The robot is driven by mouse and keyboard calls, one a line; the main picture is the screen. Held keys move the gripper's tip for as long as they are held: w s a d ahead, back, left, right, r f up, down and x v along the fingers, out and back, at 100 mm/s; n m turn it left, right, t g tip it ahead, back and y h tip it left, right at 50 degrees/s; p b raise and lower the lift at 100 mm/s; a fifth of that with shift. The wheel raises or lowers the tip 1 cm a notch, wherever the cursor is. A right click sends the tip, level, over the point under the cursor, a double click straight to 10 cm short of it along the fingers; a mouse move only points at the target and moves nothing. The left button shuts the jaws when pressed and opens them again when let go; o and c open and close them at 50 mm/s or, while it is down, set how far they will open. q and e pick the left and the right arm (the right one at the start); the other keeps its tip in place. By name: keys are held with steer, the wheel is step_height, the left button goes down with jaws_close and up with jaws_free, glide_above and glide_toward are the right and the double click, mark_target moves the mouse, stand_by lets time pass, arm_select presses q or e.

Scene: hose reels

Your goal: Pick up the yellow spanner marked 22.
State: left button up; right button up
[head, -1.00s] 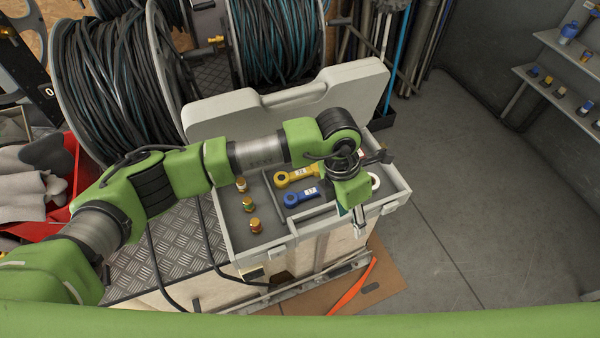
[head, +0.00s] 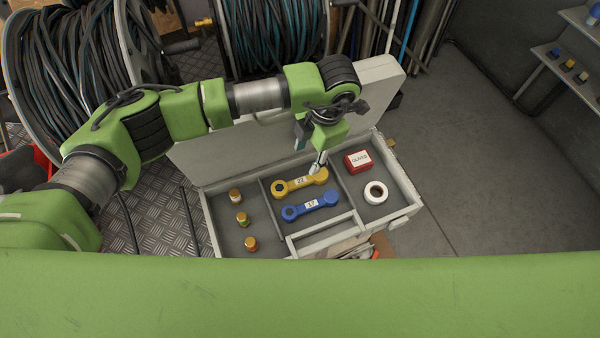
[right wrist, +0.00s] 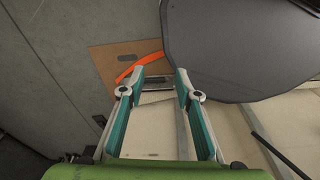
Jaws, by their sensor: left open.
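The yellow spanner marked 22 (head: 298,182) lies in the middle compartment of the grey case (head: 220,235). The blue spanner marked 17 (head: 310,206) lies just in front of it. My left gripper (head: 316,168) is open above the right end of the yellow spanner; its fingers hide part of that end, and I cannot tell whether they touch it. My right gripper (right wrist: 154,80) is open and empty in the right wrist view, away from the spanners.
Brass fittings (head: 242,219) stand in the left compartment. The right compartment holds a red box (head: 357,161) and a white tape roll (head: 375,192). The raised case lid (head: 375,90) stands behind my left arm. Hose reels (head: 75,60) are behind.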

arm_select(q)
steer(key=b, duration=0.3)
glide_above(300, 181)
steer(key=d, duration=0.1)
steer(key=f, duration=0.6)
steer(key=shift+s+f, duration=0.25)
steer(key=shift+w+a+f+b, duration=0.15)
steer(key=shift+f+b, duration=0.45)
steer(key=shift+f, duration=0.8)
step_height(300, 181, down, 3)
steer(key=shift+a+r+b, duration=0.1)
steer(key=shift+b, duration=0.55)
steer(key=shift+f, duration=0.4)
steer(key=shift+w+a, duration=0.1)
steer(key=shift+c, duration=0.4)
arm_select(e)
step_height(300, 181, down, 6)
steer(key=s, duration=0.2)
arm_select(q)
jaws_close()
arm_select(e)
steer(key=shift+s+f, duration=0.1)
steer(key=shift+s, duration=0.05)
